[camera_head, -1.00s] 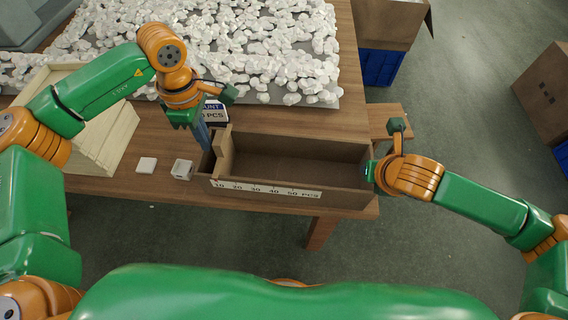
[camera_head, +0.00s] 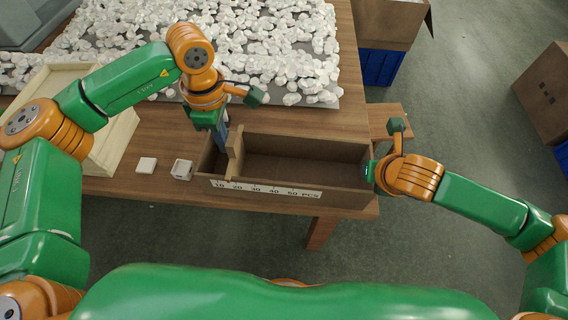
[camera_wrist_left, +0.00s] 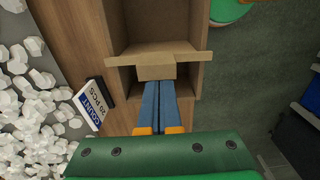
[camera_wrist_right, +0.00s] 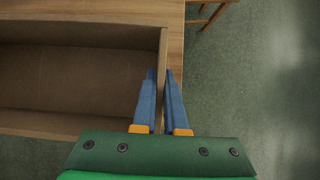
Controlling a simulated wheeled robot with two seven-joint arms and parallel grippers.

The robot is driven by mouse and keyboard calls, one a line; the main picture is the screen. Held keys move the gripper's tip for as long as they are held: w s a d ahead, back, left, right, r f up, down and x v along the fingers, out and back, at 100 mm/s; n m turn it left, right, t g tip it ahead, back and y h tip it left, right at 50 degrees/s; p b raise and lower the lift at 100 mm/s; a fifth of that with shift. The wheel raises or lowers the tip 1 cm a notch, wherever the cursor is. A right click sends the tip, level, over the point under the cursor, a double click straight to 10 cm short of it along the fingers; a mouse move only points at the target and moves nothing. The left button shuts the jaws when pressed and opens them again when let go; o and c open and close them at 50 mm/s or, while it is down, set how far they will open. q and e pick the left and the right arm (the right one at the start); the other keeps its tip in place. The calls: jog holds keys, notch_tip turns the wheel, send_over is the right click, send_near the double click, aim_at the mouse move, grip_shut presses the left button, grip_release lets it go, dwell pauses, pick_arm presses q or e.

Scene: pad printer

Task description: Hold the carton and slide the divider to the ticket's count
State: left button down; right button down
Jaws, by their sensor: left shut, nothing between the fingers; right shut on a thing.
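The carton (camera_head: 345,198) is a long open brown box at the table's front edge, with a scale strip (camera_head: 268,189) marked 10 to 50 PCS on its front. The upright divider (camera_head: 235,153) stands across it near the 20 mark. My left gripper (camera_head: 221,139) is shut and empty inside the left end, its fingertips against or close to the divider's left face, as the left wrist view shows (camera_wrist_left: 159,84). My right gripper (camera_head: 370,171) is shut on the carton's right end wall (camera_wrist_right: 160,60). The count ticket (camera_wrist_left: 91,104) lies beside the carton, seemingly reading 20 PCS.
White pieces (camera_head: 260,50) cover a mat at the back of the table. A pale wooden tray (camera_head: 112,140) stands at the left. A white square tile (camera_head: 146,165) and a small white block (camera_head: 181,169) lie left of the carton.

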pick_arm(q)
jog(key=shift+d, duration=0.6)
notch_tip(320, 180, up, 7)
jog(key=a, duration=0.1)
jog(key=shift+a, duration=0.2)
dwell(0.7)
pick_arm(e)
jog(key=c, duration=0.9)
grip_release()
jog(key=shift+f, duration=0.1)
pick_arm(q)
jog(key=shift+w, duration=0.15)
pick_arm(e)
jog(key=shift+w, duration=0.15)
